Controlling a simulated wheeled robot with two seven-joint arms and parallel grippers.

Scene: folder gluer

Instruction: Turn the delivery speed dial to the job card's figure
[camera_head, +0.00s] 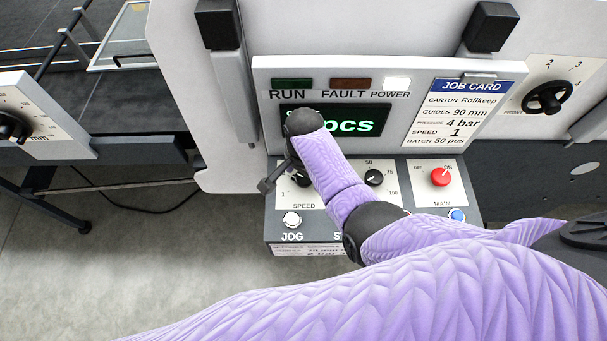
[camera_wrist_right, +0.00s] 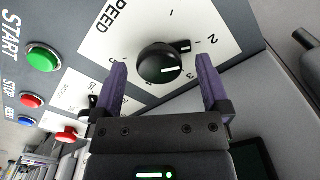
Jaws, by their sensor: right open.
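The job card (camera_head: 460,112) on the panel reads speed 1. The speed dial (camera_head: 303,180) is a black knob on a white plate, partly hidden by my right arm in the head view. In the right wrist view the dial (camera_wrist_right: 152,58) shows large, with numbers around it. A white line on its face points roughly toward the 3. My right gripper (camera_head: 269,184) is at the dial, open. In the wrist view its purple fingers (camera_wrist_right: 161,64) stand apart on either side of the knob; I cannot tell whether they touch it. My left gripper is out of view.
A second black dial (camera_head: 374,177) and a red main switch (camera_head: 440,177) sit to the right on the console. The green start (camera_wrist_right: 43,58), red stop (camera_wrist_right: 32,101) and white jog (camera_head: 292,218) buttons are near. My arm partly covers the green display (camera_head: 350,122).

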